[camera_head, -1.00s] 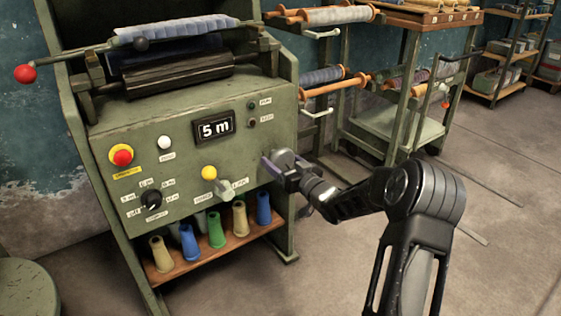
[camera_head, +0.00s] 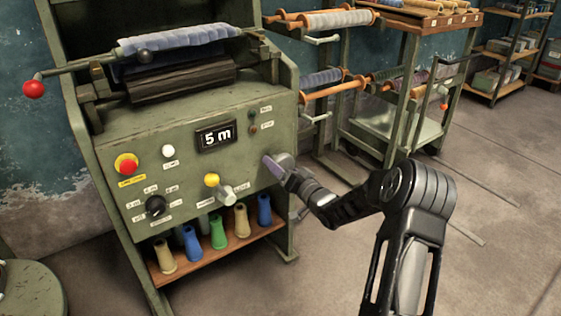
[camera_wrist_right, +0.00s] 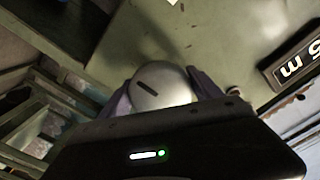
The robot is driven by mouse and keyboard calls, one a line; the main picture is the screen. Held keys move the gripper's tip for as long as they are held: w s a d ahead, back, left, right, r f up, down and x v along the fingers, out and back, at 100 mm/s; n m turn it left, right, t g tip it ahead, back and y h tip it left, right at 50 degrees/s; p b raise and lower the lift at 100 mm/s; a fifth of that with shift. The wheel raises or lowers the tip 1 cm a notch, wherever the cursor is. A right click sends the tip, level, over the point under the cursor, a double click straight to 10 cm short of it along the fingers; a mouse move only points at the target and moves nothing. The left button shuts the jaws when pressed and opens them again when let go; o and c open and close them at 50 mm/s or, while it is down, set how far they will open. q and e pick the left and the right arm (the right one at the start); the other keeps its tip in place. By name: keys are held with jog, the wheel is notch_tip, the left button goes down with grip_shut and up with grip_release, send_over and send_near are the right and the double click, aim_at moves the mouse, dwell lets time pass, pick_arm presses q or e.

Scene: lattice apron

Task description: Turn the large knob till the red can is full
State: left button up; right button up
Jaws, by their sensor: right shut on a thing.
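The large knob, a pale grey round knob with a dark slot mark on its face, shows in the right wrist view (camera_wrist_right: 160,88). It sits on the right part of a green machine's front panel (camera_head: 150,188). My right gripper (camera_head: 275,166) is shut on it, one purple finger on each side; in the head view the hand mostly hides the knob. A display (camera_head: 215,136) on the panel reads "5 m". I see no red can in either view. My left gripper is not in view.
Several coloured cones stand on a wooden shelf (camera_head: 215,250) below. A spool rack (camera_head: 395,110) stands behind right.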

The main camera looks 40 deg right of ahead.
jog(key=m+p, duration=0.1)
jog(key=m, duration=0.1)
jog(key=m+p, duration=0.1)
jog(key=shift+r+m, duration=0.2)
jog(key=shift+m, duration=0.2)
jog(key=m+p, duration=0.3)
jog(key=m, duration=0.2)
jog(key=m+p, duration=0.2)
jog(key=m, duration=0.3)
jog(key=shift+r, duration=0.15)
jog(key=m+p, duration=0.1)
jog(key=m, duration=0.2)
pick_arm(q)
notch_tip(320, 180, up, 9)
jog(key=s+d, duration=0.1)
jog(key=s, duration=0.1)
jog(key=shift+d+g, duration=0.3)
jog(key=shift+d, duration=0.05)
pick_arm(e)
jog(key=shift+m, duration=0.7)
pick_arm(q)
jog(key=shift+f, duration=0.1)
pick_arm(e)
jog(key=o, duration=1.4)
jog(key=shift+s, duration=0.1)
